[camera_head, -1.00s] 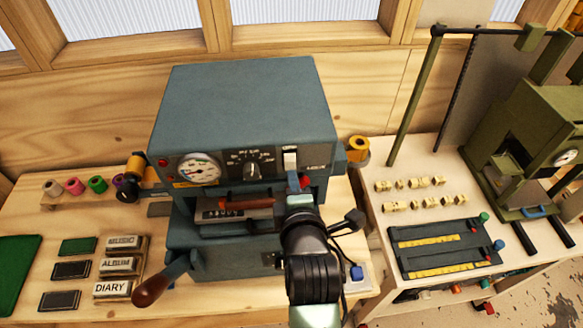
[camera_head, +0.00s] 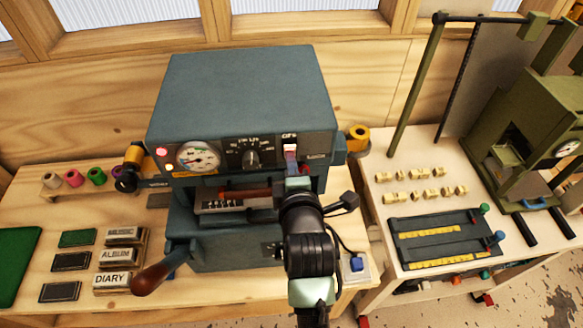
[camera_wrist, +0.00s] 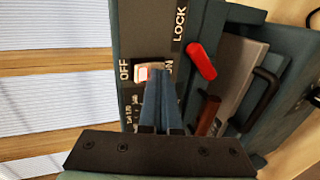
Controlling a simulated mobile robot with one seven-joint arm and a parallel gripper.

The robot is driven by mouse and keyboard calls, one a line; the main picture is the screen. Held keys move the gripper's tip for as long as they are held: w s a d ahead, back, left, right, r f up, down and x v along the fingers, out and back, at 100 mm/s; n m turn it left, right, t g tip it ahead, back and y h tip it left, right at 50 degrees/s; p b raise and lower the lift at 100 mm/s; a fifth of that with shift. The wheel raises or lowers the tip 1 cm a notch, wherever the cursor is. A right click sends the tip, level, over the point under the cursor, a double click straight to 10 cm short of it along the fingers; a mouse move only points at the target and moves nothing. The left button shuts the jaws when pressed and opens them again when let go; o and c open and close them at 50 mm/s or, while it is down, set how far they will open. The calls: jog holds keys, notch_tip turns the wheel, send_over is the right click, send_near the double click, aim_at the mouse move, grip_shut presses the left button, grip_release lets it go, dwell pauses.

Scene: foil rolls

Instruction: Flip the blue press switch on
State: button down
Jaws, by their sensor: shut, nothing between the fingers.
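The blue press (camera_head: 240,85) stands on the wooden bench with its control panel facing me. Its switch (camera_head: 290,151) is at the panel's right, under an OFF label. In the wrist view the white rocker (camera_wrist: 147,72) shows a reddish part in its slot, between the OFF and ON labels. My gripper (camera_head: 293,172) is shut and empty. In the wrist view its fingertips (camera_wrist: 161,73) are at the ON side of the switch and partly cover it; I cannot tell if they touch. A red lamp (camera_head: 162,152) and a smaller lamp below it glow on the panel.
A red-tipped lever (camera_wrist: 201,61) by the LOCK label is close to my fingers. A gauge (camera_head: 198,157) and a dial (camera_head: 251,159) are left of the switch. A wooden-handled lever (camera_head: 155,283) sticks out at lower left. A green press (camera_head: 520,140) stands right.

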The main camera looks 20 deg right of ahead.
jog(key=shift+r, duration=0.15)
jog(key=shift+w+r+p, duration=0.1)
jog(key=shift+r+p, duration=0.65)
jog(key=shift+r, duration=0.15)
